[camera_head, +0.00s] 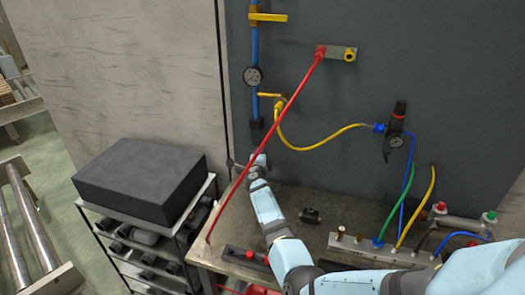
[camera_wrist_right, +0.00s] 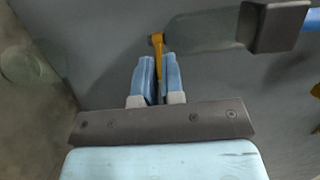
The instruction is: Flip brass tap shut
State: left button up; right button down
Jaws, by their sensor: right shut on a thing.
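My right gripper (camera_wrist_right: 158,62) is shut on a narrow yellow-brass lever (camera_wrist_right: 157,40), whose rounded end shows beyond the fingertips. I take this lever for the brass tap. In the head view my right gripper (camera_head: 240,164) is by the grey wall panel, below the blue pipe's dark end block (camera_head: 256,123); the lever there is hidden or too small to make out. Two other yellow handles sit on the pipe, an upper one (camera_head: 269,17) and a lower one (camera_head: 270,95) by the yellow hose. My left gripper is in neither view.
A dark block (camera_head: 140,178) tops the left rack.

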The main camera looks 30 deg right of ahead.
pick_arm(q)
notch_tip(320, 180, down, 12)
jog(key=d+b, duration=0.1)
jog(key=b, duration=1.2)
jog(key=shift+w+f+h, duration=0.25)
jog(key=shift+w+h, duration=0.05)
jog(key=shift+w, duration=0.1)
pick_arm(e)
jog(key=m+g+h, duration=0.2)
jog(key=g, duration=0.1)
jog(key=w+a+m+g+h, duration=0.1)
jog(key=m+g+h, duration=0.1)
jog(key=m+g, duration=0.1)
jog(key=w+a+m+g+h, duration=0.1)
jog(key=m+g+h, duration=0.1)
jog(key=g, duration=0.1)
jog(key=shift+a+m+g+h, duration=0.2)
jog(key=shift+m+g+h, duration=0.1)
jog(key=shift+h, duration=0.1)
jog(key=c, duration=1.2)
grip_release()
jog(key=shift+c, duration=0.2)
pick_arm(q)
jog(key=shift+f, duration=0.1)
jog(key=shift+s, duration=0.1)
pick_arm(e)
jog(key=shift+a, duration=0.1)
